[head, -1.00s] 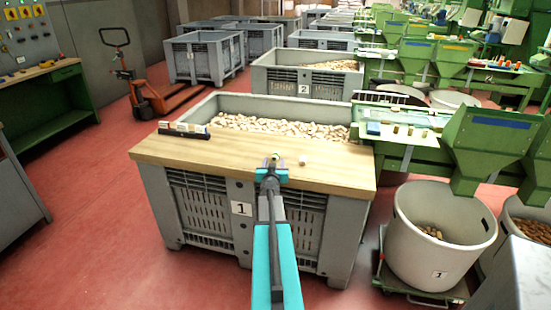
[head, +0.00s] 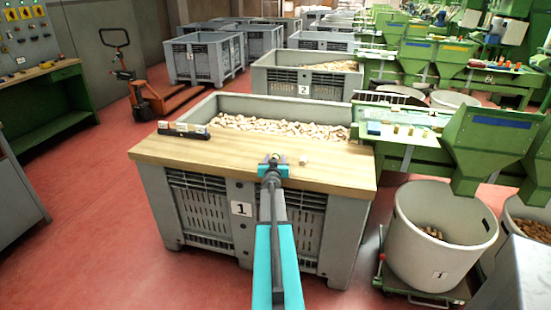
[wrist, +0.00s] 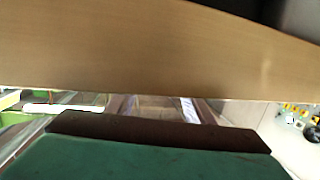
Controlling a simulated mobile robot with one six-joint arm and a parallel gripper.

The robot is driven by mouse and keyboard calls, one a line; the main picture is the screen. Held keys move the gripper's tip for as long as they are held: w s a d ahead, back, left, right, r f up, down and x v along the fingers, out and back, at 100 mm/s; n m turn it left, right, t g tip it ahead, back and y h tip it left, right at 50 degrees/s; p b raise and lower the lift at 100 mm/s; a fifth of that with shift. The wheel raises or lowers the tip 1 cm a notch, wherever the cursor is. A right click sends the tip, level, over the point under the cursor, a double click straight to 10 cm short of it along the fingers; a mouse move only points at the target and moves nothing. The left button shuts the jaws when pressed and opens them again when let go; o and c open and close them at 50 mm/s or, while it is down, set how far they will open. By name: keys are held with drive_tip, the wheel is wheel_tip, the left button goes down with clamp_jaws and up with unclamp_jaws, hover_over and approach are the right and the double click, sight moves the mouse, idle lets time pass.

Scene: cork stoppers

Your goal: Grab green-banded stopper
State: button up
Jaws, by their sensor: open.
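My gripper (head: 274,158) is open, low over the wooden board (head: 215,150) on crate 1, near the middle of the board. A small pale stopper (head: 304,160) is on the board just right of the gripper, apart from it. I cannot make out a green band on it. Something small and pale shows at the fingertips, but it is too small to identify, and the gripper may hide a stopper there. In the wrist view, the board (wrist: 140,50) fills the upper part and my teal gripper part covers the bottom; no stopper shows there.
A dark rack with small blocks (head: 184,130) stands at the board's left. Behind the board, crate 1 (head: 215,103) is full of loose corks. A green machine (head: 430,155) adjoins at the right, with a grey bin (head: 410,225) below it. The board's left front is clear.

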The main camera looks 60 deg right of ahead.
drive_tip(key=shift+c, duration=0.4)
drive_tip(key=c, duration=1.1)
drive_tip(key=shift+o, duration=0.2)
wheel_tip(320, 180, up, 28)
drive_tip(key=p, duration=2.2)
